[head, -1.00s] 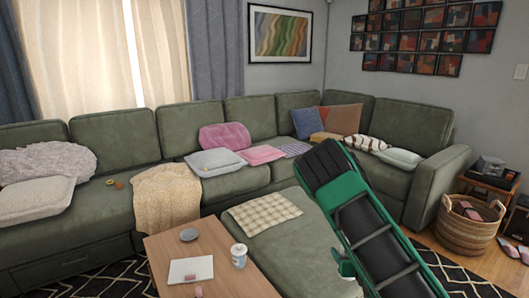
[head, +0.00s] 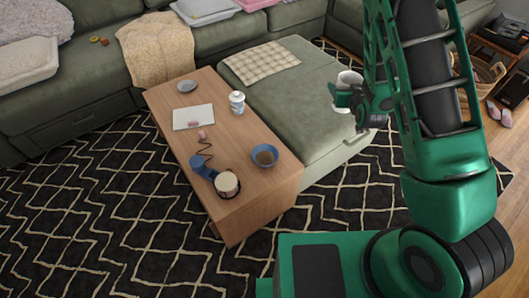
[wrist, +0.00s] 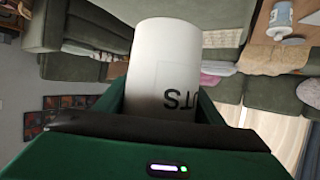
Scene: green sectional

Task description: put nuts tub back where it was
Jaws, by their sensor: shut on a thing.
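The nuts tub is a white cylinder held in my gripper (head: 355,100). In the head view the tub (head: 347,80) is up in the air beside the green ottoman section, to the right of the wooden coffee table (head: 255,205). In the wrist view the tub (wrist: 180,60) fills the middle, with dark letters ending in "TS" partly showing upside down. My gripper (wrist: 165,115) is shut on the tub. Its lower part is hidden by the gripper in the wrist view.
On the table are a white canister (head: 237,103), a white pad (head: 193,117), a grey dish (head: 187,86), a blue bowl (head: 265,156), and a cream-topped round container (head: 227,184). The ottoman (head: 300,100) stands against the table. Patterned rug (head: 100,190) lies around it.

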